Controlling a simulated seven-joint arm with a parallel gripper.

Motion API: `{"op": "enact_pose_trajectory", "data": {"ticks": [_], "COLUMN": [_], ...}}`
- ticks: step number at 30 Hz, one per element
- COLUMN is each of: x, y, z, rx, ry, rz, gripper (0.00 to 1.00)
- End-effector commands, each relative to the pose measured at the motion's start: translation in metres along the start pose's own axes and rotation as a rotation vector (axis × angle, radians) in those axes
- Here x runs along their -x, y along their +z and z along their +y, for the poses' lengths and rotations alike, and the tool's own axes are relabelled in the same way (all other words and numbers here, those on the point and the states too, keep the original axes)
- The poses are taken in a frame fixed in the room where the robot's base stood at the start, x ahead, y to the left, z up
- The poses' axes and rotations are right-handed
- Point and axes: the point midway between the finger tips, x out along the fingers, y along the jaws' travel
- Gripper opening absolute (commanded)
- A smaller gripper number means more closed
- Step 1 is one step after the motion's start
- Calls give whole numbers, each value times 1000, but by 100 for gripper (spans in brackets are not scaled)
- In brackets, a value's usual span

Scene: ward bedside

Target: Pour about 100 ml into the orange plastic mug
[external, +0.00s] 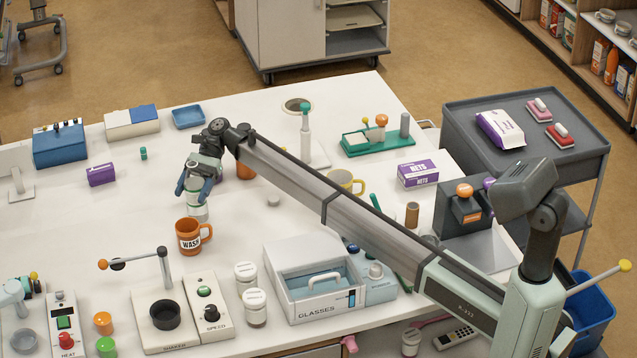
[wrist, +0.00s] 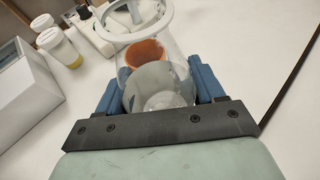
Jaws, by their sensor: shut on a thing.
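The orange mug (external: 188,238), labelled WASH, stands upright on the white table with its handle to the right. My gripper (external: 196,188) is shut, its blue fingers on either side of a clear vessel (external: 197,211). The vessel is just above and behind the mug in the external view. In the wrist view the clear vessel (wrist: 180,72) sits between my fingers (wrist: 160,85), with a pale ring at its far end. The orange mug (wrist: 146,52) shows through its clear wall. A greyish area shows inside the vessel; I cannot tell its liquid level. No stream is visible.
White-lidded jars (external: 255,307) and a GLASSES box (external: 315,300) stand in front to the right. A yellow mug (external: 342,180) is behind my arm.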

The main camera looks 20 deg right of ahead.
Motion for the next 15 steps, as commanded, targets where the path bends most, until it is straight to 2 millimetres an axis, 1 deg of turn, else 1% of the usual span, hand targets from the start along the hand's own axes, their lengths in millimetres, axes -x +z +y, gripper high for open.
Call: {"op": "enact_pose_trajectory", "data": {"ticks": [1, 3, 7, 15], "x": [-2, -6, -11, -12], "y": [-1, -2, -2, -2], "z": [-6, -8, -9, -8], "rx": [11, 24, 37, 40], "ry": [27, 58, 90, 97], "rz": [-1, -2, -2, -3], "gripper": [27, 27, 27, 27]}}
